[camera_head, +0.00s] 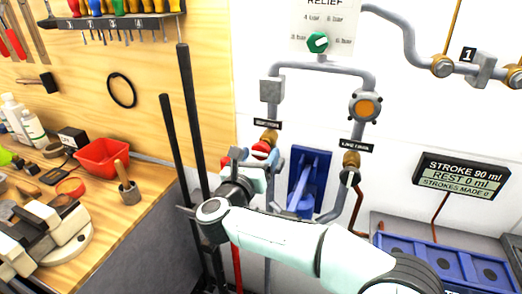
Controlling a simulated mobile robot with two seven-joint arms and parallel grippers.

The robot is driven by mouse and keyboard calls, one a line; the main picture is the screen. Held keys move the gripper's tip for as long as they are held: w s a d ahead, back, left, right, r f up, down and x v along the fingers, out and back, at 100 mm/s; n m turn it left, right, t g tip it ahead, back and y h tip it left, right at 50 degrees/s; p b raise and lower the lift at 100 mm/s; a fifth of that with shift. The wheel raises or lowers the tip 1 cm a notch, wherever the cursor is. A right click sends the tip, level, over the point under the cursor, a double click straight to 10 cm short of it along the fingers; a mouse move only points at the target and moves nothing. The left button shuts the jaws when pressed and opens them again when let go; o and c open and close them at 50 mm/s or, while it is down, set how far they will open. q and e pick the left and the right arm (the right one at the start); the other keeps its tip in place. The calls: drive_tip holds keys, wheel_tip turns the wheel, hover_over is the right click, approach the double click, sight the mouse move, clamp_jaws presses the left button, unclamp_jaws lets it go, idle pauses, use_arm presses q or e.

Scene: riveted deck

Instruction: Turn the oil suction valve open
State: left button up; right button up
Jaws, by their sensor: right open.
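A valve with a red and white handle (261,149) sits on the left grey pipe, just under a brass fitting (270,136) and a small black label (268,125). The label is too small to read surely, so I cannot confirm it is the oil suction valve. My right gripper (246,160) is open at this handle, its fingers beside or around it; I cannot tell whether they touch. The gripper and wrist hide the lower part of the valve. My left gripper is not in view.
A second valve with a white handle (349,177) is on the right pipe. A blue pump lever (306,176) stands between the pipes. A green RELIEF knob (317,42) is above. Dark upright bars (190,110) stand close left of my gripper. A workbench (135,205) holds a red bin (103,157).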

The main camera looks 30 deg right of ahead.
drive_tip(key=shift+x, duration=1.1)
drive_tip(key=c, duration=1)
